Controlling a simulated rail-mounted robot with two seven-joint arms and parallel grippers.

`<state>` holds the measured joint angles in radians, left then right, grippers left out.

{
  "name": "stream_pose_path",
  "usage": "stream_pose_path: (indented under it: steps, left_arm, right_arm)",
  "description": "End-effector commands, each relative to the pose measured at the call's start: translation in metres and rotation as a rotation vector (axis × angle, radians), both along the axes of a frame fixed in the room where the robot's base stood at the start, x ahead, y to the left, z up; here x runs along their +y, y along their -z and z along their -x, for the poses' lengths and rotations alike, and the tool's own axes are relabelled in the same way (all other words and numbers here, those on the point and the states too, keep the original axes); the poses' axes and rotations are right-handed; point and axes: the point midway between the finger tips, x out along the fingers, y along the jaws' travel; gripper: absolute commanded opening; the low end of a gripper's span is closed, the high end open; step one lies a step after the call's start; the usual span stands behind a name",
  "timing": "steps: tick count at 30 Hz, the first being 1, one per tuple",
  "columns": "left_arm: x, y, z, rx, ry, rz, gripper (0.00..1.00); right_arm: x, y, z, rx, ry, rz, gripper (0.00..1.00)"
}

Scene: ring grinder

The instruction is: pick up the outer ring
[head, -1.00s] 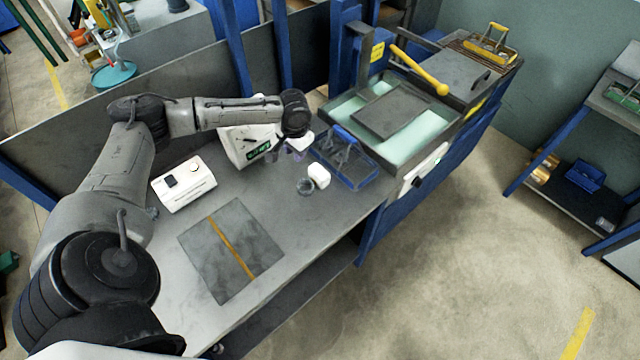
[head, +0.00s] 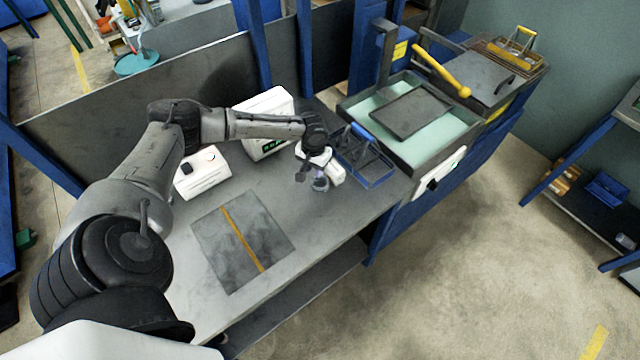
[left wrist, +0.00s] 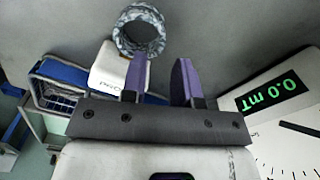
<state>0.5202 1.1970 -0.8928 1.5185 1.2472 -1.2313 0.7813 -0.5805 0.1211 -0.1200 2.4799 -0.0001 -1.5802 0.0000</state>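The outer ring (left wrist: 140,30) is a grey, mottled metal ring at the top of the left wrist view, on the grey table. In the head view it (head: 320,184) is small and partly hidden by my left gripper (head: 310,178). In the left wrist view my left gripper (left wrist: 160,72) has its two purple fingers apart, with nothing between them. The left finger's tip appears just in front of the ring's near edge; contact cannot be told. The ring lies off to the left of the gap between the fingers. My right gripper is not in view.
A small white box (left wrist: 112,70) stands close by the ring. A blue basket (head: 375,172) is to its right in the head view. A white meter (left wrist: 275,110) reading 0.0 mT stands near the gripper. A dark mat (head: 242,245) lies on the table in front.

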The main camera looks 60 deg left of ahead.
Motion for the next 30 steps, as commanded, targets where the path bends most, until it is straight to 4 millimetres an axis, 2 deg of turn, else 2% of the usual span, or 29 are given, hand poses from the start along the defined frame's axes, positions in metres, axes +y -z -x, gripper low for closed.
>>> stream_pose_path:
  steps: [5,15,23,30]
  left_arm:
    - [-0.001,0.007,0.000,0.001,0.001,0.001,0.28]
    - [-0.003,0.048,0.001,0.000,0.000,0.000,0.28]
    - [-0.003,0.052,0.001,-0.001,0.000,-0.001,0.28]
    - [-0.003,0.052,0.002,0.000,0.000,0.000,0.07]
  right_arm:
    - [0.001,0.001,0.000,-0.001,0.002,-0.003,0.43]
    - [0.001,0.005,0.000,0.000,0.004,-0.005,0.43]
    - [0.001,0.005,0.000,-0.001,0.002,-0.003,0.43]
    - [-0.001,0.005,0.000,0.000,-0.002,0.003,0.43]
